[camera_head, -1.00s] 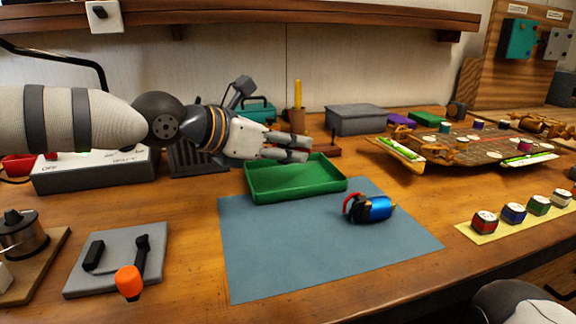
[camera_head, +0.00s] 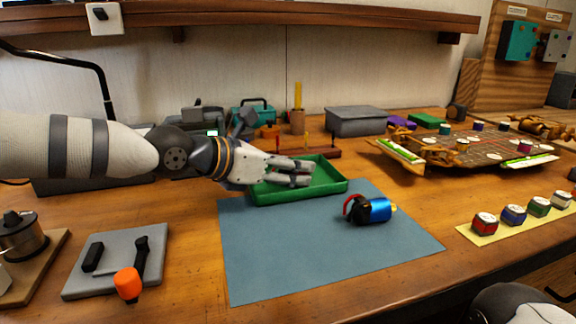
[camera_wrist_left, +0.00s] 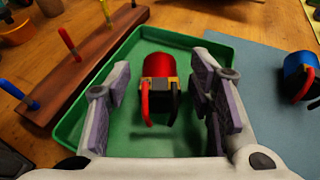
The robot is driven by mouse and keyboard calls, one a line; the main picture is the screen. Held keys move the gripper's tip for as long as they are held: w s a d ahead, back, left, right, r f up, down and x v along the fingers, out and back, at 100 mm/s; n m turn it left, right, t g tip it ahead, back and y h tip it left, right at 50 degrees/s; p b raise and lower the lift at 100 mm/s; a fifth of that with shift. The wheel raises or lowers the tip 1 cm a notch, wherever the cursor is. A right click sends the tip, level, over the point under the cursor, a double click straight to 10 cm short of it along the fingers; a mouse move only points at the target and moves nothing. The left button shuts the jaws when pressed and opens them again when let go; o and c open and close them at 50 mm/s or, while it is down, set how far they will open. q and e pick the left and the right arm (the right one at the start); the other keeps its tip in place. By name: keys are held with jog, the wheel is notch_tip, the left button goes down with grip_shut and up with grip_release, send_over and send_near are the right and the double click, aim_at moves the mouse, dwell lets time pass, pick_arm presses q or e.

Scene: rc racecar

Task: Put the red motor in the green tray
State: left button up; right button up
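The red motor (camera_wrist_left: 158,70) shows in the left wrist view, over the floor of the green tray (camera_wrist_left: 215,48), with its red and black leads toward me. It looks to be lying in the tray. My left gripper (camera_wrist_left: 162,84) is open, with its fingers on either side of the motor and a gap to each. In the head view the left gripper (camera_head: 303,173) is low over the left part of the green tray (camera_head: 325,190) and hides the motor. My right gripper is not in view.
A blue motor (camera_head: 373,209) lies on the blue-grey mat (camera_head: 290,255) in front of the tray. A wooden rack with upright coloured tools (camera_wrist_left: 85,72) stands close behind the tray. A car chassis (camera_head: 480,150) is at the right. The mat's front is clear.

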pick_arm(q)
jog(key=shift+r, duration=0.1)
jog(key=shift+s+a+r, duration=0.1)
jog(key=shift+a+r, duration=0.1)
jog(key=p+v, duration=0.1)
jog(key=v, duration=0.9)
jog(key=shift+s+a+r, duration=0.3)
jog(key=shift+s+a, duration=0.2)
jog(key=shift+a, duration=0.05)
